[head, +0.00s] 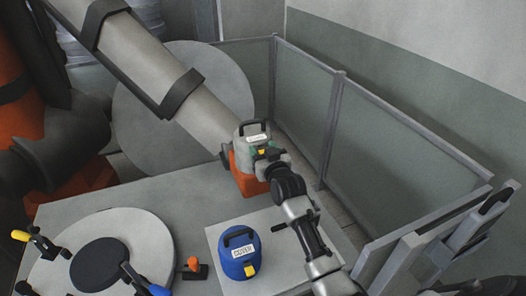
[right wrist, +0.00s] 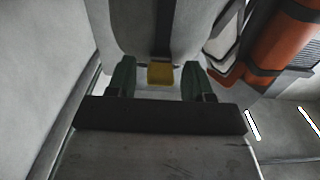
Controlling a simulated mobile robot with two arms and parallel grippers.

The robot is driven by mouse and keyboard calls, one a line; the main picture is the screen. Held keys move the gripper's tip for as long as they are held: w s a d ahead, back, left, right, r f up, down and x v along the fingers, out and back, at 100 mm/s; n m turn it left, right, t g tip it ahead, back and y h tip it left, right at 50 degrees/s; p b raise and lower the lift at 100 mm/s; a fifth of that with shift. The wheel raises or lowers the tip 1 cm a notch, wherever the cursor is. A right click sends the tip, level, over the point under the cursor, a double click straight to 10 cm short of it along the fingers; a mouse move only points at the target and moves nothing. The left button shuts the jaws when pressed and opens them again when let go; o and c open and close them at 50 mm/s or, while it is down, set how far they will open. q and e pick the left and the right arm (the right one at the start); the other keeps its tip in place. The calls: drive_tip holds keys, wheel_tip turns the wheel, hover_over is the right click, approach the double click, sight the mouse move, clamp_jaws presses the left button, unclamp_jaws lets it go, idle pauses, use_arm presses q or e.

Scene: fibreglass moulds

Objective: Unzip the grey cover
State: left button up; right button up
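The grey cover (head: 247,133) has a white label and a black handle on top. It sits on an orange base (head: 246,179) near the far edge of the table. My right gripper (head: 268,153) is at its front right side. In the right wrist view the cover's grey surface (right wrist: 125,25) fills the upper middle, with a dark vertical zip strip (right wrist: 162,30) ending at a yellow pull (right wrist: 160,74). My right gripper's two dark green fingers (right wrist: 159,78) stand apart on either side of the pull, with gaps visible. My left gripper is not in view.
A blue cover (head: 236,256) with a yellow tab stands on a pale board nearer me. A round mould (head: 150,228) with clamps lies at left. A large grey cylinder (head: 150,70) slants down towards the grey cover. Fence panels (head: 385,150) close off the right side.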

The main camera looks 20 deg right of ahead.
drive_tip(key=shift+s+f, duration=0.15)
drive_tip(key=shift+s, duration=0.2)
drive_tip(key=s+b, duration=0.3)
drive_tip(key=s, duration=0.7)
drive_tip(key=shift+a, duration=0.3)
